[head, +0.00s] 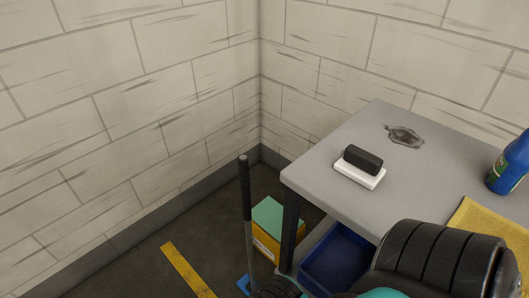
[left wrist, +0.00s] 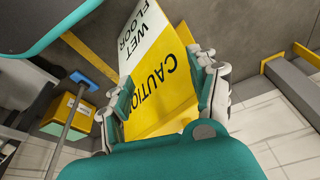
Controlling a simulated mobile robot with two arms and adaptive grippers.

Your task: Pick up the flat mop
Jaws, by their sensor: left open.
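The flat mop stands upright in the corner. In the head view its dark handle (head: 247,205) rises left of the table, and part of its blue head (head: 243,285) shows at the bottom edge. In the left wrist view its blue head (left wrist: 84,81) and grey handle (left wrist: 66,125) are at the left, outside my fingers. My left gripper (left wrist: 160,88) is open, its two fingers spread in front of a yellow and white wet-floor sign. The mop is not between them. My left gripper cannot be made out in the head view. My right gripper is in neither view.
A grey table (head: 320,185) with a black and white eraser-like block (head: 361,165), a blue bottle (head: 510,165) and a yellow cloth (head: 490,225) is at the right. A yellow box (head: 278,238) and blue bin (head: 337,262) sit low. The caution sign (left wrist: 160,75) is close to my left gripper.

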